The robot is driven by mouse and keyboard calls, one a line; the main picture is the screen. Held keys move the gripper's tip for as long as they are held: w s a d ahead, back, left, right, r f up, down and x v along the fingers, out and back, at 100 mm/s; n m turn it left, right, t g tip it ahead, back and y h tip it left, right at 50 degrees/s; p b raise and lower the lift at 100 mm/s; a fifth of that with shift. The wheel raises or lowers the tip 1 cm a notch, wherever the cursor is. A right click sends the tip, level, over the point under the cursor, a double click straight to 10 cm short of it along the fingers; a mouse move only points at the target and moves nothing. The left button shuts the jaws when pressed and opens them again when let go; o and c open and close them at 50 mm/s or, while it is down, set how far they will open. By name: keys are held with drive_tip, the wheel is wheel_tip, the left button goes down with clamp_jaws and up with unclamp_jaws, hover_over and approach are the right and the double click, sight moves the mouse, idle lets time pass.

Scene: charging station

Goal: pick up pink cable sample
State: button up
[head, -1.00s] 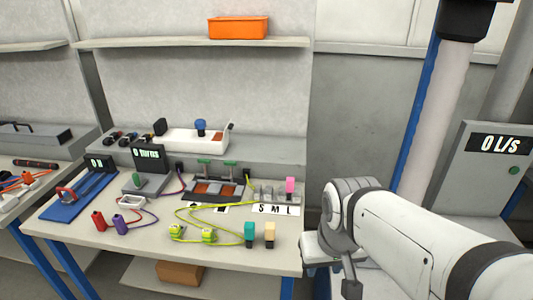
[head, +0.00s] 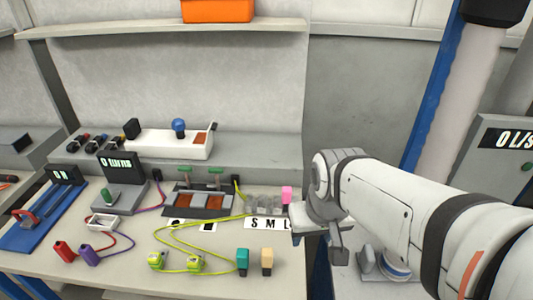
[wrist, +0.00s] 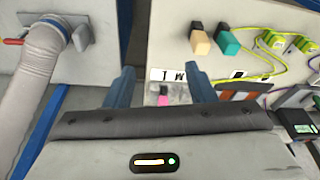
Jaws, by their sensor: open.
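The pink cable sample (head: 287,195) stands upright at the right end of a grey sample holder (head: 262,203), behind the S M L label strip, near the table's right edge. In the wrist view the pink sample (wrist: 163,98) shows between my gripper's fingers, lower than the fingertips in the picture and partly hidden by the gripper body. My gripper (wrist: 164,82) is open and empty, its two blue fingers spread apart. In the head view the end of my arm is just right of the pink sample, and the fingers cannot be made out.
A teal block (head: 242,258) and a beige block (head: 267,258) stand at the front right of the table. Yellow-green cables (head: 190,245) lie left of them. A dark fixture with green handles (head: 200,200) stands left of the holder. A shelf (head: 160,28) hangs above.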

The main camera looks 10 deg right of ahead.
drive_tip(key=shift+t+y, duration=0.5)
drive_tip(key=shift+y, duration=0.1)
drive_tip(key=w+p, duration=0.1)
drive_tip(key=w, duration=0.2)
drive_tip(key=w+a+p, duration=0.1)
drive_tip(key=w, duration=0.2)
drive_tip(key=w+a+p, duration=0.1)
drive_tip(key=w, duration=0.2)
drive_tip(key=shift+a+f+p, duration=0.1)
drive_tip(key=shift+a+p, duration=0.05)
drive_tip(key=shift+p, duration=0.2)
drive_tip(key=m+t+h+p, duration=0.2)
drive_tip(key=t+h+p, duration=0.1)
drive_tip(key=p, duration=0.4)
approach(287, 192)
drive_tip(key=d+x, duration=0.1)
drive_tip(key=x, duration=0.3)
drive_tip(key=shift+f+g, duration=0.3)
drive_tip(key=shift+f, duration=0.05)
drive_tip(key=shift+w+a+b+x, duration=0.1)
drive_tip(key=shift+a+b+x, duration=0.1)
drive_tip(key=shift+x, duration=1.1)
drive_tip(key=shift+w+a+b+x, duration=0.15)
drive_tip(key=shift+b+x, duration=0.1)
drive_tip(key=shift+x, duration=1.1)
drive_tip(key=shift+w+a+b+x, duration=0.1)
drive_tip(key=shift+a+b+x, duration=0.1)
drive_tip(key=shift+x, duration=1.1)
drive_tip(key=shift+r, duration=0.15)
drive_tip(key=shift+c, duration=0.3)
